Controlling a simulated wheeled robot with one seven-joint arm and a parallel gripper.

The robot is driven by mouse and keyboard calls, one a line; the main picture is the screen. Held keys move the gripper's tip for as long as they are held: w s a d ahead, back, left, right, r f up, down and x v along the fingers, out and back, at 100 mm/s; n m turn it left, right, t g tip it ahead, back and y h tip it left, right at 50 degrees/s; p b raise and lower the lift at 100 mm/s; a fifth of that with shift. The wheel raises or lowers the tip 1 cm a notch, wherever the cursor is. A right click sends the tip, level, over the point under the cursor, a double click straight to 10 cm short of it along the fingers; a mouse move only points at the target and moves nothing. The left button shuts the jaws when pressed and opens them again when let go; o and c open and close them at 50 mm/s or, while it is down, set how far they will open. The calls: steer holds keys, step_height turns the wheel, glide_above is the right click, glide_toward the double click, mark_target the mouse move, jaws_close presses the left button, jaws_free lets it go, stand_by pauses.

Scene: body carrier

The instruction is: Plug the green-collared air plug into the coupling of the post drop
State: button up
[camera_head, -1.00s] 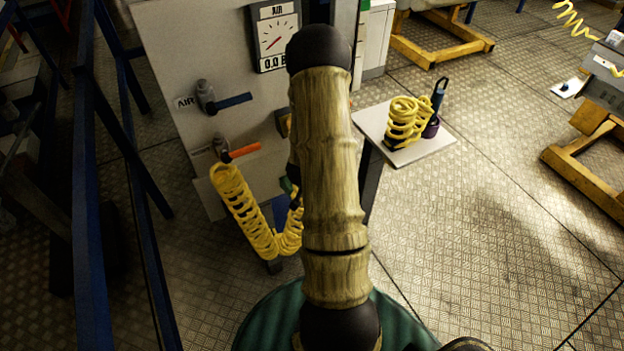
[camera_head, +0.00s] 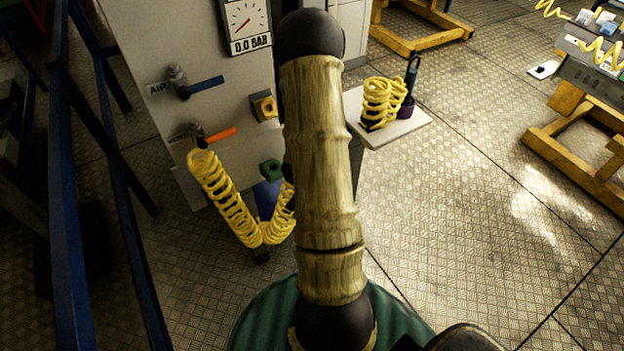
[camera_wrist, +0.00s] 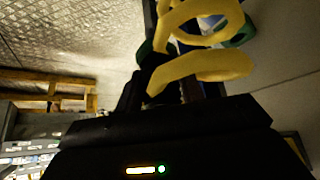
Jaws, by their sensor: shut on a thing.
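The green-collared air plug shows as a green block (camera_head: 270,170) just left of my arm in the head view. Green collar parts (camera_wrist: 238,32) also show behind the yellow coil in the wrist view. My gripper (camera_wrist: 165,85) is shut on the plug; the coil covers part of the grip. My arm hides the gripper in the head view. A square orange-yellow fitting (camera_head: 264,106) with a dark centre, apparently the coupling, is on the grey panel above the plug. The plug is apart from it. The yellow coiled hose (camera_head: 225,195) hangs from the lower valve and loops up towards the plug.
A small shelf (camera_head: 410,126) holds another yellow coil (camera_head: 382,102).

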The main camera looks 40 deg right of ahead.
steer(key=shift+w, duration=0.1)
steer(key=w+a+f+n+t+y, duration=0.1)
steer(key=w+a+f+n+y, duration=0.1)
steer(key=a, duration=0.7)
steer(key=w+a+f+n+t+y, duration=0.1)
steer(key=w+a+f+n, duration=0.2)
steer(key=a, duration=0.6)
steer(key=w+a+f+n+t+y, duration=0.1)
steer(key=w+a+f+n+y, duration=0.1)
steer(key=a+n, duration=0.4)
steer(key=w+a+f, duration=0.1)
steer(key=a, duration=0.2)
steer(key=shift+w+y, duration=0.3)
steer(key=shift+w, duration=0.05)
steer(key=shift+a, duration=0.15)
steer(key=shift+d, duration=0.2)
